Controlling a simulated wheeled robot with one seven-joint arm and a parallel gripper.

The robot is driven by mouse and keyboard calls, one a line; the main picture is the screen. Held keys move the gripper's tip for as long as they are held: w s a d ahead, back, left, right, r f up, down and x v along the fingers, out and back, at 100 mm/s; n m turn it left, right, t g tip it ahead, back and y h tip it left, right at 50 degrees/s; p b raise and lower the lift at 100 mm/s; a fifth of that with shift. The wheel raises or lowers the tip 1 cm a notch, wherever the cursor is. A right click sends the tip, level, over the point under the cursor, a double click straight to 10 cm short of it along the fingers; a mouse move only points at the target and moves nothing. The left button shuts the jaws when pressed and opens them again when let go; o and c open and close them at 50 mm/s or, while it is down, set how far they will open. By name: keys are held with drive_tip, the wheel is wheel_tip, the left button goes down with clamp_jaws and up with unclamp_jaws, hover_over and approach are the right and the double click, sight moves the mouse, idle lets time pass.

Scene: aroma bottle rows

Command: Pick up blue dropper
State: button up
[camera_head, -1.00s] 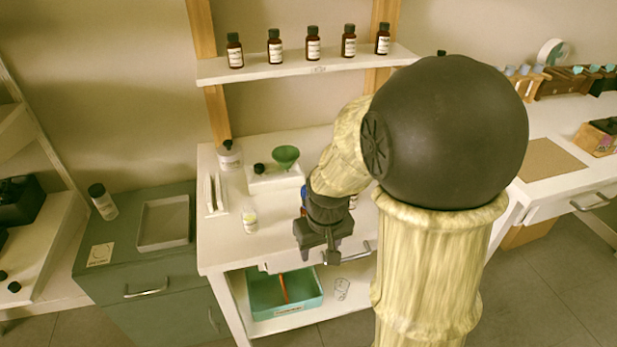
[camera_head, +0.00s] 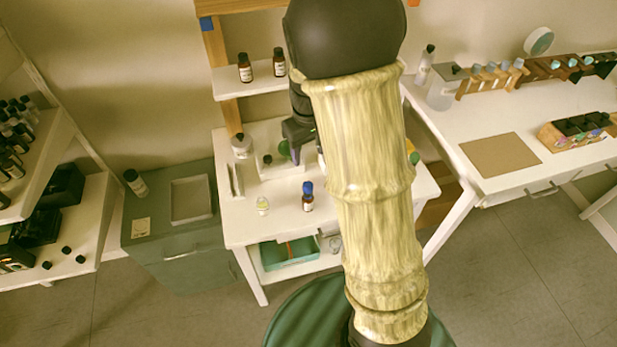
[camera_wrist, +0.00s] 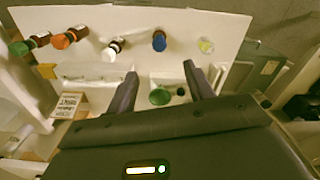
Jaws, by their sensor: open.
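The blue dropper, a dark bottle with a blue cap and pale label (camera_head: 307,202), stands upright near the front of the white table (camera_head: 243,231). In the wrist view its blue cap (camera_wrist: 159,41) lies beyond my fingertips, roughly in line with the gap between them. My gripper (camera_head: 297,150) is above the back of the table, behind the dropper in the head view and apart from it. In the wrist view my gripper (camera_wrist: 160,72) is open with nothing between its fingers. My arm hides part of the table's right side in the head view.
A shelf (camera_head: 226,83) with bottles is behind.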

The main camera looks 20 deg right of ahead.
drive_tip(key=shift+w+r+p, duration=0.2)
drive_tip(key=shift+r, duration=0.35)
drive_tip(key=shift+w+r+p, duration=0.15)
drive_tip(key=shift+r+p, duration=0.05)
drive_tip(key=shift+r, duration=0.3)
drive_tip(key=p, duration=0.2)
hover_over(308, 186)
drive_tip(key=f, duration=1.2)
drive_tip(key=shift+w+d, duration=0.15)
drive_tip(key=shift+w, duration=0.05)
drive_tip(key=shift+a+f, duration=0.1)
drive_tip(key=shift+a, duration=0.2)
drive_tip(key=shift+s, duration=0.1)
drive_tip(key=shift+d+f, duration=0.1)
